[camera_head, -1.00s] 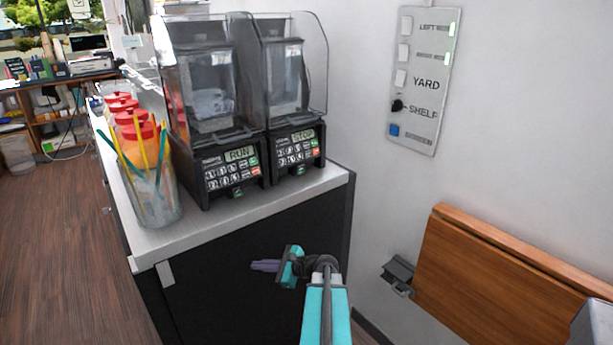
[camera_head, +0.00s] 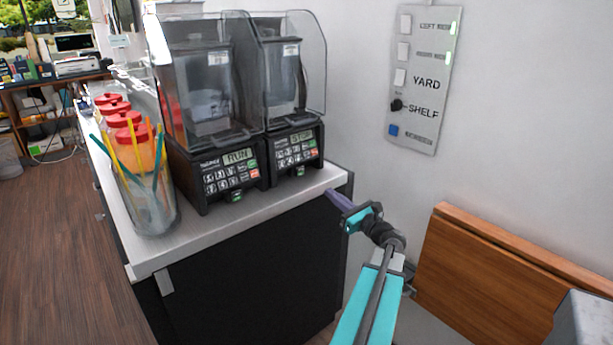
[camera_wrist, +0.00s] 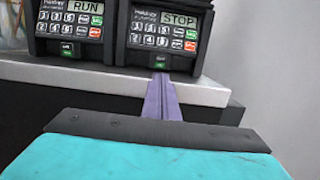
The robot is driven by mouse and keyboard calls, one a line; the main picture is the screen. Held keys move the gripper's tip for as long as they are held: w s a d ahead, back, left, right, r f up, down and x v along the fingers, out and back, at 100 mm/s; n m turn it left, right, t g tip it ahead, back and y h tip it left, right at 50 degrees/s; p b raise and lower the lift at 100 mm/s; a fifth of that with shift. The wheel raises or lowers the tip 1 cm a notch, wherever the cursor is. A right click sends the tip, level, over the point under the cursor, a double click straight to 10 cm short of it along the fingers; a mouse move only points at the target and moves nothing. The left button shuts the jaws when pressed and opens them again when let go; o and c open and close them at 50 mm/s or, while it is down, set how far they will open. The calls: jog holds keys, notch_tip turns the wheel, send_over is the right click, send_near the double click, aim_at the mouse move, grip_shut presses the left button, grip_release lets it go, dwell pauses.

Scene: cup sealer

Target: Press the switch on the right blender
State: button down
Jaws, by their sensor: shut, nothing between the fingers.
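The right blender (camera_head: 288,85) stands on the counter with a clear cover around its jar. Its black keypad base (camera_head: 293,150) has a display, which reads STOP in the wrist view (camera_wrist: 180,20). A small green-marked switch (camera_head: 300,170) sits low on the base front; it also shows in the wrist view (camera_wrist: 159,61). My gripper (camera_head: 331,194) is shut and empty, in front of the counter's right end, lower than the switch and apart from it. In the wrist view, the purple fingers (camera_wrist: 161,82) point toward this switch, their tips appearing just below it.
The left blender (camera_head: 208,90) stands close beside it, its display reading RUN. A glass of coloured straws (camera_head: 150,205) and red-lidded jars (camera_head: 125,118) are at left. A labelled switch panel (camera_head: 418,85) and wooden board (camera_head: 510,270) are on the right wall.

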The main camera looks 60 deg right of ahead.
aim_at(300, 170)
jog(key=shift+d, duration=0.1)
jog(key=p+x, duration=0.3)
jog(key=x, duration=1.1)
jog(key=shift+w+p, duration=0.1)
jog(key=shift+p, duration=0.2)
